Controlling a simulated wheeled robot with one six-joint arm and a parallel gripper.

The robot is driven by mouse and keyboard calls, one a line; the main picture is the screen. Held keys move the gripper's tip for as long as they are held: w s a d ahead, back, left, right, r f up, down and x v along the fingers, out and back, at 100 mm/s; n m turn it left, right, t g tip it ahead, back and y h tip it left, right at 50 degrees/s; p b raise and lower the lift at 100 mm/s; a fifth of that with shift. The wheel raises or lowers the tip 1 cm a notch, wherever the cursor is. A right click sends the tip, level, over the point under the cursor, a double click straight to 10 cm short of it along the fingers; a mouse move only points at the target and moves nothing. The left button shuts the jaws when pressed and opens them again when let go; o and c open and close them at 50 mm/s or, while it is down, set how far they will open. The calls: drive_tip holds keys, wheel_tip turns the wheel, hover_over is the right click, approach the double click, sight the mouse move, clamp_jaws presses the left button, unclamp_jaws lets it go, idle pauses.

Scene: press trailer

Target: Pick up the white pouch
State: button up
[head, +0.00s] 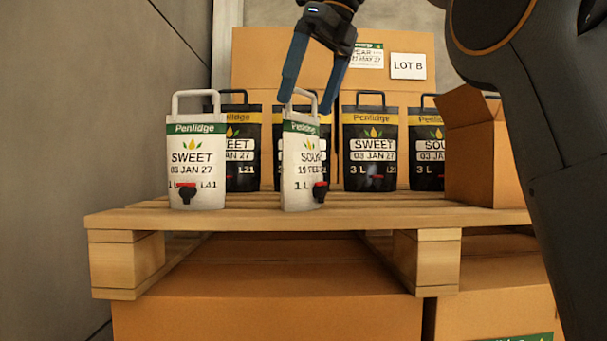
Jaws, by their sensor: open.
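Two white pouches with green Penlidge bands, loop handles and red-and-black taps stand upright on a wooden pallet (300,220). The left white pouch (197,160), marked SWEET, 03 JAN 27, 1 L, faces me. The right white pouch (303,165) is turned at an angle; its label begins SOU, with a date starting 19 FEB. My gripper (305,108) points down with its two blue fingers apart, one to each side of the right pouch's handle. It holds nothing that I can see. Whether a finger touches the handle, I cannot tell.
Several black pouches with yellow bands stand behind, including a SWEET one (370,150) to the right. A cardboard box (470,150) stands at the right, and a large carton marked LOT B (290,70) at the back. A grey wall (90,130) is at left.

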sight(303, 115)
drive_tip(key=shift+x, duration=2.2)
drive_tip(key=shift+w, duration=0.15)
drive_tip(key=c, duration=1.8)
drive_tip(key=shift+r, duration=0.15)
drive_tip(key=shift+c, duration=0.6)
